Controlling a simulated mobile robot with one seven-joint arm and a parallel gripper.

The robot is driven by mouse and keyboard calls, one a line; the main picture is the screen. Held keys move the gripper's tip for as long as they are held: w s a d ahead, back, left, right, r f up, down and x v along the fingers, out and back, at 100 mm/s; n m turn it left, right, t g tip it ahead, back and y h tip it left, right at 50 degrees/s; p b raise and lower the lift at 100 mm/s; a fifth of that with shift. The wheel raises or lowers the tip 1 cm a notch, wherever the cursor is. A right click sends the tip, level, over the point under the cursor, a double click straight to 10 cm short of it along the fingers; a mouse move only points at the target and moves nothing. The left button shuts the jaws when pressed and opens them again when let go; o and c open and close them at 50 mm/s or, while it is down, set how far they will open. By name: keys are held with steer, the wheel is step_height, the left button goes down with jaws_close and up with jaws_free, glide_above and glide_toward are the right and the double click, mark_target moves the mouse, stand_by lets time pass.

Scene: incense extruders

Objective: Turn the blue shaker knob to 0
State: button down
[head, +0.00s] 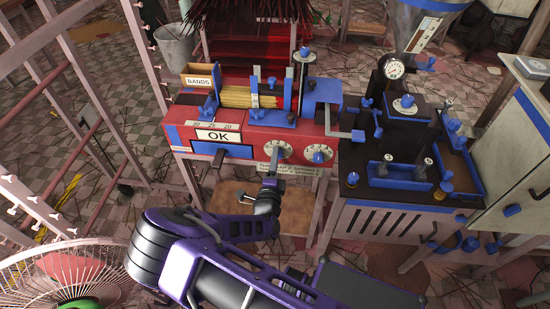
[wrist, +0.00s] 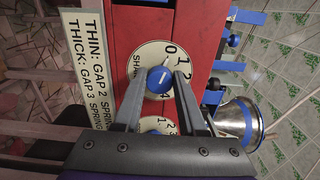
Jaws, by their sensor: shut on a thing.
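The blue shaker knob (wrist: 160,79) sits at the centre of a round cream dial (wrist: 147,57) on the red machine. The dial carries printed numbers, with 0 at its upper right and 1 and 2 below that. A white mark on the knob slants to the upper right; I cannot tell exactly which number it meets. My gripper (wrist: 161,76) is shut on the knob, one finger on each side. In the head view my gripper (head: 271,168) reaches the left one of two dials (head: 277,149), and the knob there is mostly hidden.
A second dial (head: 319,153) with a blue knob is close beside, partly behind my gripper in the wrist view. A THIN/THICK label (wrist: 88,70) lies beside the dials. A fan (head: 75,275) stands at the lower left.

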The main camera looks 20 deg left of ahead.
stand_by(0.4)
steer(key=shift+c, duration=2.3)
jaws_free()
steer(key=v, duration=1.7)
steer(key=shift+s, duration=0.2)
